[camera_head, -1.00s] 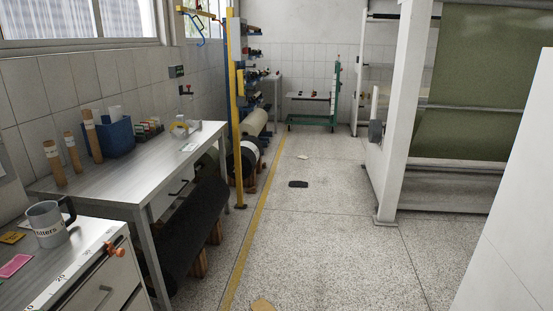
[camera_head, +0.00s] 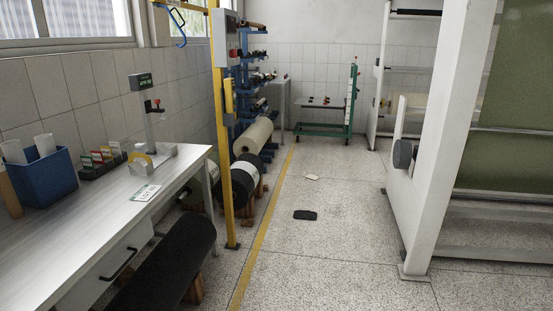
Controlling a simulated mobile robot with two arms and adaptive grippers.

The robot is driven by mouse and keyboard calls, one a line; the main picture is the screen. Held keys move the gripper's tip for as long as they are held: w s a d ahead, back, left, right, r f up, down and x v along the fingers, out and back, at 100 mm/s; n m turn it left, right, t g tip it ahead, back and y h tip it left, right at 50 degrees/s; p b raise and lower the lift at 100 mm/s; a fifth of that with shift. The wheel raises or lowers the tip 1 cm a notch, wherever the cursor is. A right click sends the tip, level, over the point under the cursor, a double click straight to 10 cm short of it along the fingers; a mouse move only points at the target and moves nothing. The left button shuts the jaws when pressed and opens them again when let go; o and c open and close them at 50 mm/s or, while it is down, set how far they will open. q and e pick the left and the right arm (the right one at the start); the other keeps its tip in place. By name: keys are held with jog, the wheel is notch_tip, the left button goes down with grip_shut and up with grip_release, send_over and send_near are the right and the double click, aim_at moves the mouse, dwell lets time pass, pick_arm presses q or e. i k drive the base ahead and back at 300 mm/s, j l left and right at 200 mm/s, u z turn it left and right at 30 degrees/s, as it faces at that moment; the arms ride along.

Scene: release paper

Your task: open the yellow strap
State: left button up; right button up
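I cannot pick out a yellow strap for certain. A yellow post (camera_head: 222,150) stands upright beside the work table, with a yellow box-like piece (camera_head: 229,97) on its side. A blue hook or handle (camera_head: 180,28) hangs from the yellow arm at its top. Neither of my grippers is in view.
A long work table (camera_head: 90,235) at left holds a blue bin (camera_head: 42,178) and a scale-like stand (camera_head: 150,120). Fabric rolls (camera_head: 252,137) lie beyond it. A white machine frame (camera_head: 440,150) stands at right. A dark flat object (camera_head: 305,215) lies on the otherwise fairly clear floor.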

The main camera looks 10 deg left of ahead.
aim_at(141, 153)
jog(key=i+u, duration=0.25)
jog(key=i, duration=0.55)
jog(key=i+l+u, duration=0.25)
jog(key=i, duration=0.55)
jog(key=j, duration=0.1)
